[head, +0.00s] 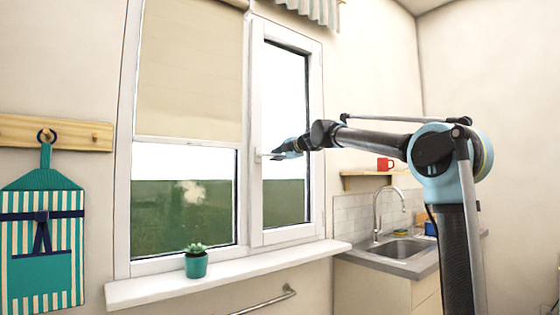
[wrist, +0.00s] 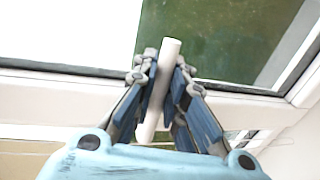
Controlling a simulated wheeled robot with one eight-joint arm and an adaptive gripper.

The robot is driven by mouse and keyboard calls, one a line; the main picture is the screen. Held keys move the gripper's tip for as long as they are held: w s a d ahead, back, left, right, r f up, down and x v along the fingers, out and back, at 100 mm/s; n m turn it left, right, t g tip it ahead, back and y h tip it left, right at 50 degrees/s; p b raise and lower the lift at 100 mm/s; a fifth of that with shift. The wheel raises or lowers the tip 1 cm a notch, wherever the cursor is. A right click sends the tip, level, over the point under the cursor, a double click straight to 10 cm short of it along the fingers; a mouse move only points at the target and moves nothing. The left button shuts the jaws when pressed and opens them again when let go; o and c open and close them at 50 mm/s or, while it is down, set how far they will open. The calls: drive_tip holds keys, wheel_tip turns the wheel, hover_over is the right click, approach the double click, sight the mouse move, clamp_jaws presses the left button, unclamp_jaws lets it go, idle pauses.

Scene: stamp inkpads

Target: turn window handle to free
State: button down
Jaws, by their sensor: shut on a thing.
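The window handle (wrist: 167,67) is a pale bar between the two fingers of my gripper (wrist: 162,85) in the wrist view. My gripper is shut on it, and the bar sticks out past the fingertips. In the head view my gripper (head: 279,154) reaches the left frame of the right window sash (head: 256,200), where the handle (head: 259,154) shows only as a small light piece. The sash looks closed in its frame. The handle's mount is not clear in either view.
A potted plant (head: 196,265) stands on the windowsill (head: 240,268). A beige blind (head: 190,70) covers the upper left pane. A shelf with a red mug (head: 385,164) and a sink (head: 402,246) are at right. An apron (head: 42,240) hangs at left.

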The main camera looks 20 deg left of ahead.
drive_tip(key=c, duration=1.6)
unclamp_jaws()
drive_tip(key=shift+s+a, duration=0.1)
drive_tip(key=v, duration=1.2)
